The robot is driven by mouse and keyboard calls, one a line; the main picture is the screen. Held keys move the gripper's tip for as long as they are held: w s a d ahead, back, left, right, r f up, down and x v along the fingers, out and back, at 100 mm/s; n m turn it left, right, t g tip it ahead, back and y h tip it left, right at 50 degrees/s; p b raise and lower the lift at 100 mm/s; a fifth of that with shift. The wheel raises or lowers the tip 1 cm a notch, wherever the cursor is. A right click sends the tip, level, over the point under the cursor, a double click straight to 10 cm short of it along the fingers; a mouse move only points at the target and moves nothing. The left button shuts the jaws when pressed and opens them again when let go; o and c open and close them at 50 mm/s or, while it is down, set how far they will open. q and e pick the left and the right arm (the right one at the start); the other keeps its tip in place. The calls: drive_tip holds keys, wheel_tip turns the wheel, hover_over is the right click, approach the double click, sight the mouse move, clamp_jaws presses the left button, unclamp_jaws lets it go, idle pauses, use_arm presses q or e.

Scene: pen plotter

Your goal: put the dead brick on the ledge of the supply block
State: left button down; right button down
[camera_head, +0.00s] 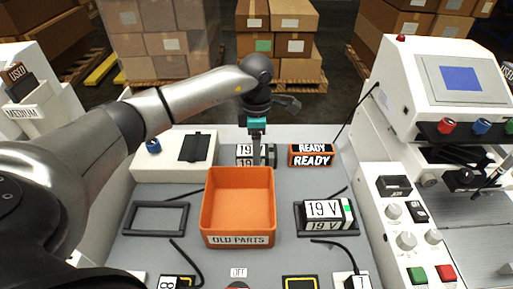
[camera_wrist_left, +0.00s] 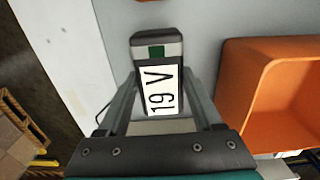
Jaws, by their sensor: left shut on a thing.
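A dark brick with a white 19 V label (camera_head: 244,154) is behind the orange bin in the head view. My left gripper (camera_head: 257,158) points down from above and is shut on this brick. In the left wrist view the brick (camera_wrist_left: 158,88) sits between the two fingers, its label and a dark green square showing. Its underside is hidden, so I cannot tell whether it rests on anything. A second 19 V brick (camera_head: 323,209) with a bright green mark lies in a dark frame at the right. No part is clearly marked as the supply block or its ledge.
The orange OLD PARTS bin (camera_head: 238,240) stands in front of my left gripper. An orange READY block (camera_head: 311,155) is close on the right. A white box with a black panel (camera_head: 196,148) is on the left. An empty dark frame (camera_head: 157,204) lies at the front left.

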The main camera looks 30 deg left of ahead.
use_arm(q)
drive_tip(key=shift+f, duration=0.1)
drive_tip(key=shift+c, duration=0.2)
unclamp_jaws()
wheel_tip(320, 180, up, 12)
drive_tip(key=shift+r+p, duration=0.2)
drive_tip(key=shift+p, duration=0.1)
idle(0.4)
